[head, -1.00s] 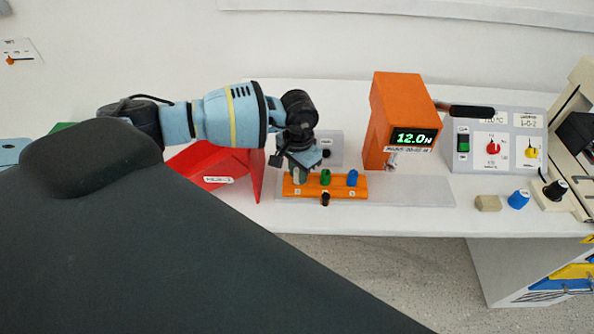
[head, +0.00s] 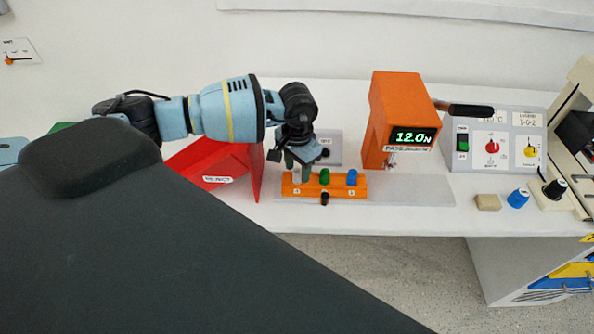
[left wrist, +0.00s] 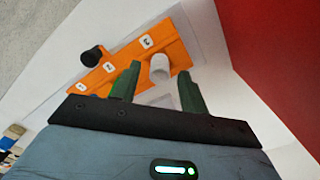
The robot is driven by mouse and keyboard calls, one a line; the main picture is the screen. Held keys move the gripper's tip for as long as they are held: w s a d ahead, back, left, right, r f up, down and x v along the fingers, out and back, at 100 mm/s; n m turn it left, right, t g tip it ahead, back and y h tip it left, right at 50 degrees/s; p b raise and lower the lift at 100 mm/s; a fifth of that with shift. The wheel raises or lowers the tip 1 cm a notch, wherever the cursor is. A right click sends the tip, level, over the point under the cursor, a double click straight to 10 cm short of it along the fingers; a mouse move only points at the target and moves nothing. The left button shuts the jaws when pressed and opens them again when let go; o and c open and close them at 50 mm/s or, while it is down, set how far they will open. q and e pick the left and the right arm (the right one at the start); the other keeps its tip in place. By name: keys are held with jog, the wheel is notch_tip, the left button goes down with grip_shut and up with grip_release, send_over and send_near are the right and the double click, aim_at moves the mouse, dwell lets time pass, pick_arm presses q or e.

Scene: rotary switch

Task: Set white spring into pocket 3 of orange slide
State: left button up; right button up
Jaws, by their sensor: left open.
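The orange slide (head: 338,193) lies on the bench with numbered labels along its front. The white spring (head: 297,176) stands upright at the slide's left end. In the left wrist view, the white spring (left wrist: 160,68) stands beside the label 3 of the orange slide (left wrist: 122,55), apparently in that pocket; its base is partly hidden. A green piece (head: 325,176) and a blue piece (head: 352,177) stand in the other pockets. My left gripper (head: 301,164) is open just above the white spring, one finger on each side of its top. My right gripper is not in view.
A black knob (head: 324,198) sticks out of the slide's front. A red reject bin (head: 215,178) stands close on the left. An orange force tester (head: 398,110) reading 12.0 N stands to the right. A beige block (head: 487,202) and blue knob (head: 518,198) lie farther right.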

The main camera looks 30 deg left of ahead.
pick_arm(q)
notch_tip(320, 180, up, 10)
jog(key=shift+r+b, duration=0.25)
jog(key=shift+b, duration=0.15)
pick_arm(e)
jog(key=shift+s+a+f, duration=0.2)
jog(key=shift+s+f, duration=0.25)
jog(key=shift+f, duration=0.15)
